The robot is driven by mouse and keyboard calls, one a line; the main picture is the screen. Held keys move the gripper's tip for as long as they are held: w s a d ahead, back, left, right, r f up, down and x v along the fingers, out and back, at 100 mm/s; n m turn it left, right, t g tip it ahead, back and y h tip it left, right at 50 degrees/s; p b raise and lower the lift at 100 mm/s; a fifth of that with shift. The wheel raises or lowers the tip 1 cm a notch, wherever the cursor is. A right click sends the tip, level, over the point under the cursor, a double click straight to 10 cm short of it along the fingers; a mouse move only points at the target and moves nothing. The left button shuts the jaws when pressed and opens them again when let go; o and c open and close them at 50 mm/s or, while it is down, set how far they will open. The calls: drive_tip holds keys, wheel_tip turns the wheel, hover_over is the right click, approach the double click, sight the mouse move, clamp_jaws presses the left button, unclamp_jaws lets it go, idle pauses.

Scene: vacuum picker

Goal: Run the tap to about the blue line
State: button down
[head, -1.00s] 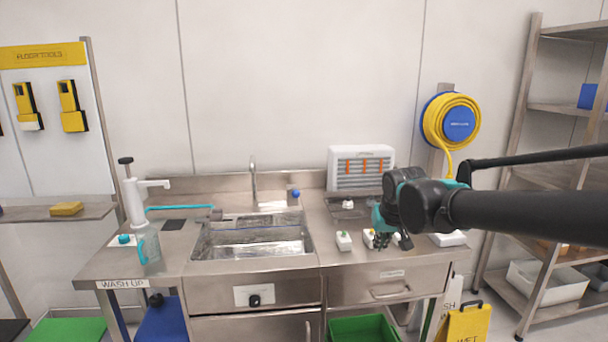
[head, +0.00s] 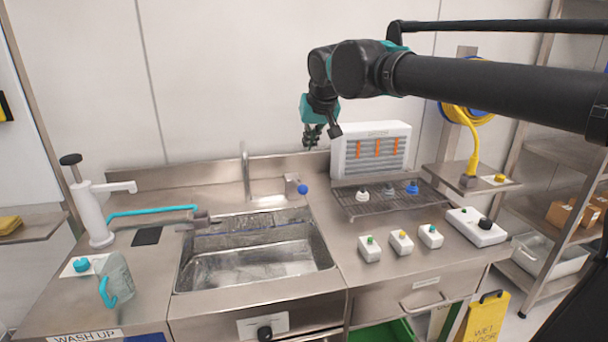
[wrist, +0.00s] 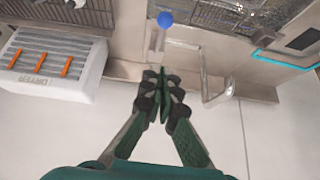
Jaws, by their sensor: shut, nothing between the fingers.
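The metal tap spout (head: 246,172) stands behind the sink (head: 183,275). To its right is the tap's lever with a blue ball knob (head: 302,189). A thin blue line (head: 240,231) runs along the basin's back wall. I see no clear water stream, and I cannot tell whether water lies in the basin. My gripper (head: 313,140) is shut and empty, above and behind the knob and apart from it. In the wrist view the knob (wrist: 165,19) shows beyond my fingertips (wrist: 161,78), with the spout (wrist: 220,95) to the right.
A white dryer (head: 370,150) stands right of my gripper, behind a rack (head: 345,208) holding small knobs. Several button boxes (head: 401,242) sit on the right counter. A white pump dispenser (head: 95,215) and a clear jug (head: 118,280) stand at left. The wall is close behind.

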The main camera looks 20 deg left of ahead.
hover_over(304, 187)
drive_tip(key=f, duration=0.7)
drive_tip(key=shift+w+f, duration=0.35)
wheel_tip(304, 187, down, 3)
drive_tip(key=shift+s+f, duration=0.15)
drive_tip(key=shift+f, duration=0.05)
drive_tip(key=shift+s+f, duration=0.1)
drive_tip(key=shift+f, duration=0.5)
wheel_tip(304, 187, down, 8)
drive_tip(key=s+d+t+y, duration=0.1)
drive_tip(key=s+t, duration=0.1)
drive_tip(key=shift+d+r+t+y, duration=0.15)
drive_tip(key=shift+d+t+y, duration=0.05)
drive_tip(key=shift+t+y, duration=0.1)
drive_tip(key=shift+s, duration=0.1)
